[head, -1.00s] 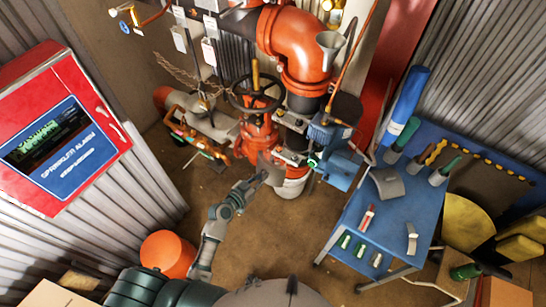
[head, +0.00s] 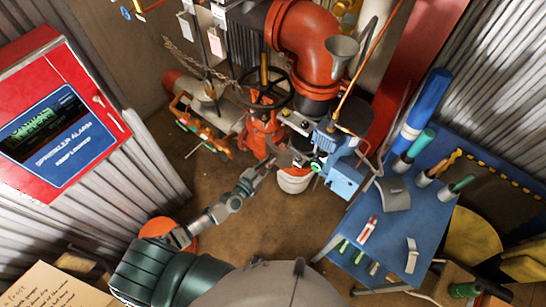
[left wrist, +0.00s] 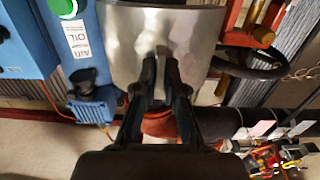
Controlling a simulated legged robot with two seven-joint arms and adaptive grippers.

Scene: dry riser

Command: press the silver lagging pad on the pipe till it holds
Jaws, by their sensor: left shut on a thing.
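The silver lagging pad (left wrist: 122,42) is a curved, shiny metal sheet across the top middle of the left wrist view. My left gripper (left wrist: 163,62) is shut on the small upright tab at the pad's middle. In the head view my left gripper (head: 267,166) reaches to the foot of the red valve, by the riser pipework. There the pad is small and mostly lost among the fittings. I cannot tell whether it touches the pipe. A dark pipe (left wrist: 265,115) runs behind at the right in the wrist view. My right gripper is not in view.
A blue cart (head: 385,240) carries tools and another curved grey piece (head: 394,195). The floor between is clear.

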